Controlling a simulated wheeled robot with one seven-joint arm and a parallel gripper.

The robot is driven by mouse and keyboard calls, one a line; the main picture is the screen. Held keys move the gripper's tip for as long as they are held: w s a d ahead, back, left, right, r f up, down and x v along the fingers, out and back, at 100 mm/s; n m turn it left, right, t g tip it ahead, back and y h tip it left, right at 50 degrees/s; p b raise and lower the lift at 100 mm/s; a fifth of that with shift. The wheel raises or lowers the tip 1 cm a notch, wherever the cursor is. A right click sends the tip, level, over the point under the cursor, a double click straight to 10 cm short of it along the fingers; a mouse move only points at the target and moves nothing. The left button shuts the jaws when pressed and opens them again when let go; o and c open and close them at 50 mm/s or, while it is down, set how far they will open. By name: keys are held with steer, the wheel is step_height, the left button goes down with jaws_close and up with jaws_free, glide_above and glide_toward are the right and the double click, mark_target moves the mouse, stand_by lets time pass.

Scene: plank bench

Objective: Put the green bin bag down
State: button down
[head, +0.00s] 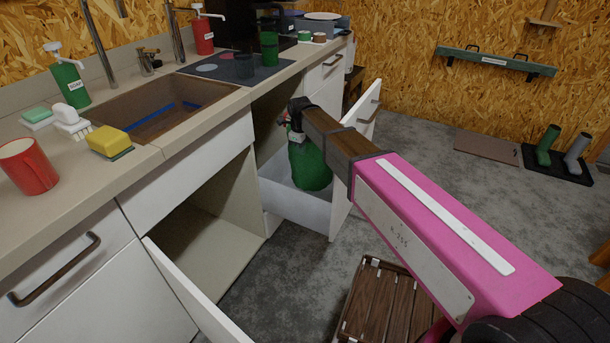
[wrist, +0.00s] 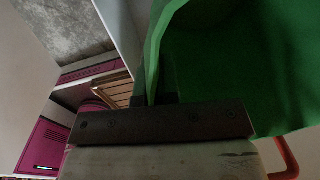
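The green bin bag (head: 309,165) is upright inside a white pulled-out drawer (head: 290,205) under the counter. My gripper (head: 292,120) is at the bag's top, and the bag's neck gathers right beneath it; it looks shut on the bag. In the wrist view the green bag (wrist: 240,75) fills the right side, and its film runs down behind my gripper's dark bar (wrist: 160,123). The bag's base is hidden by the drawer front, so I cannot tell whether it rests on the drawer floor.
An open cabinet door (head: 190,290) stands left of the drawer. A slatted wooden crate (head: 385,305) is on the floor below my arm. The counter holds a sink (head: 165,110), red mug (head: 28,166) and yellow sponge (head: 108,142). Grey floor (head: 430,190) to the right is mostly clear.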

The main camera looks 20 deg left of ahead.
mark_target(302, 166)
steer(key=shift+f, duration=4.4)
steer(key=c, duration=1.3)
jaws_free()
steer(key=shift+c, duration=0.2)
step_height(302, 166, up, 13)
steer(key=shift+s, duration=0.35)
steer(key=shift+r, duration=0.1)
